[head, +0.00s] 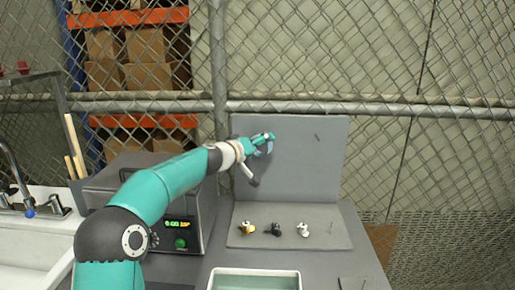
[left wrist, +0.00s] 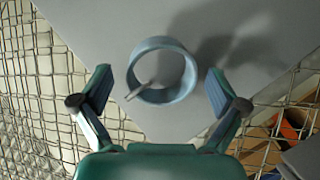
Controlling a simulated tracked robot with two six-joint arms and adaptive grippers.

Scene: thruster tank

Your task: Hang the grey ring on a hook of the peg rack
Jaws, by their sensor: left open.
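The peg rack (head: 305,175) is an upright grey panel with a flat grey base at the back of the bench. A small dark hook (head: 317,137) shows on its upper right. The grey ring (left wrist: 189,72) is in front of the panel in the left wrist view, with a thin peg (left wrist: 139,90) across its opening at the lower left. The ring appears to hang on this peg. My left gripper (head: 268,140) is at the panel's upper left and partly hides the ring in the head view. Its fingers are open, apart from the ring on both sides. My right gripper is out of view.
Several small items, including a yellow-and-black one (head: 246,228) and a white one (head: 303,229), lie on the rack's base. A grey oven-like box (head: 200,215) stands left of the rack. A pale tray (head: 254,272) is at the front. A sink (head: 30,235) is far left.

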